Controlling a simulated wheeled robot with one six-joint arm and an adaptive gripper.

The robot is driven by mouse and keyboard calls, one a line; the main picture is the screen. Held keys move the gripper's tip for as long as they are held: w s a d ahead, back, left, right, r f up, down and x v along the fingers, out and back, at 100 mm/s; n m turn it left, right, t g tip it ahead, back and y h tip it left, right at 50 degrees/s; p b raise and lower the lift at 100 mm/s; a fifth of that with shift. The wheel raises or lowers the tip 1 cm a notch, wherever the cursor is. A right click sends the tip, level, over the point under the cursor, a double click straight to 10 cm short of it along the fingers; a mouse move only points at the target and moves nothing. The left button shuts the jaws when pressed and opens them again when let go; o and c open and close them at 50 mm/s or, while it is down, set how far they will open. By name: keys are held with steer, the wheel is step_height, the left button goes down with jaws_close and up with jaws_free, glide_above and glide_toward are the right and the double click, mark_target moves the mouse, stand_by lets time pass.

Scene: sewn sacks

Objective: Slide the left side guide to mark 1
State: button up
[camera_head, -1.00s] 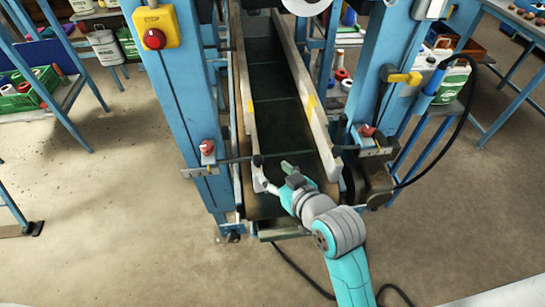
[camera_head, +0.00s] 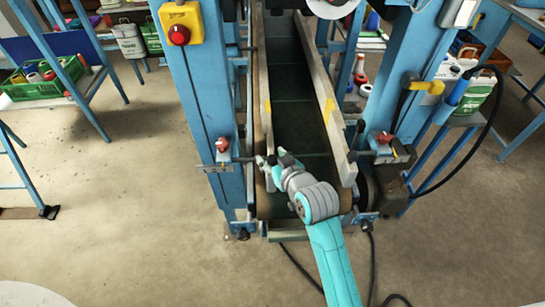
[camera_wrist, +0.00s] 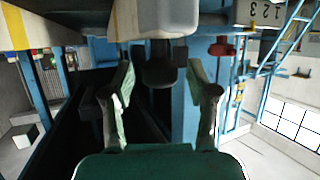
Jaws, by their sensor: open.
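The left side guide (camera_head: 263,100) is a long pale rail with a yellow mark along the left edge of the dark belt. My gripper (camera_head: 274,165) is at its near end in the head view. In the wrist view my gripper (camera_wrist: 163,88) is open, with a finger on each side of a dark block (camera_wrist: 160,68) under the pale guide end (camera_wrist: 165,18). I cannot tell whether the fingers touch the block. A plate with numbers (camera_wrist: 262,13), 2 and 3 readable, is at the top right. The red clamp knob (camera_head: 222,144) is on the left post.
The right side guide (camera_head: 325,100) runs along the belt's (camera_head: 290,80) other edge. Blue posts (camera_head: 195,90) stand on both sides. A red stop button on a yellow box (camera_head: 180,30) is on the left post. A black cable hangs at the right.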

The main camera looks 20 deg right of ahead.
jaws_close()
steer(key=w+a, duration=0.2)
steer(key=a, duration=0.4)
steer(key=shift+a, duration=0.1)
stand_by(0.3)
jaws_free()
steer(key=shift+a, duration=0.1)
steer(key=v, duration=1.2)
